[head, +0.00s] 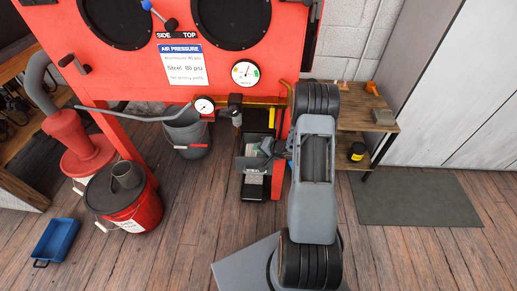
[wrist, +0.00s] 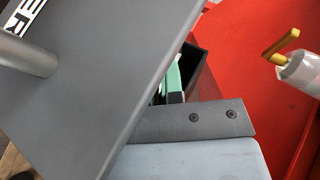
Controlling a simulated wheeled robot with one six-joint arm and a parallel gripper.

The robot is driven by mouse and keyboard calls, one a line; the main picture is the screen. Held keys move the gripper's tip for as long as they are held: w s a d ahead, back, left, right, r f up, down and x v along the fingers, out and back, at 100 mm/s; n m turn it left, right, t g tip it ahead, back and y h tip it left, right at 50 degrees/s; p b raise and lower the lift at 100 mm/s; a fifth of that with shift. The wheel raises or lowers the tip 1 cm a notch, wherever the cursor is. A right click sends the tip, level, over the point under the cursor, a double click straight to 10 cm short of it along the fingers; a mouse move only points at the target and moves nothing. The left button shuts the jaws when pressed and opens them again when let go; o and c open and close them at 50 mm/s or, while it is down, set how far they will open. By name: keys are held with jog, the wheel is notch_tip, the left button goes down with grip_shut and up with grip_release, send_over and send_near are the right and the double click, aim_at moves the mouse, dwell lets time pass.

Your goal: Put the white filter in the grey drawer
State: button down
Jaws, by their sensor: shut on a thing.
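The grey drawer (head: 246,163) stands out from the narrow black stand under the red cabinet in the head view. Its grey front, with part of a label and a round handle post, fills the left of the wrist view (wrist: 100,75). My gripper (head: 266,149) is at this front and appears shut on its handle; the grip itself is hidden. Behind the front, a dark open space shows green and pale items (wrist: 173,82), partly covered. I cannot make out the white filter for certain in either view.
The red cabinet (head: 120,25) stands directly behind. A grey bucket (head: 186,138) and a red bucket (head: 135,207) are left of the stand. A wooden shelf (head: 355,118) is to the right. Floor is clear around the grey mat (head: 415,198).

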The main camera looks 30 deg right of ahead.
jog(key=shift+s+f, duration=0.2)
jog(key=shift+f, duration=0.2)
jog(key=c, duration=1.2)
grip_release()
jog(key=shift+s+a+f, duration=0.1)
jog(key=shift+s+f, duration=0.05)
jog(key=shift+c, duration=0.2)
jog(key=shift+r, duration=0.5)
jog(key=p+v, duration=0.3)
jog(key=v, duration=0.9)
jog(key=shift+w+r, duration=0.25)
jog(key=shift+r, duration=0.1)
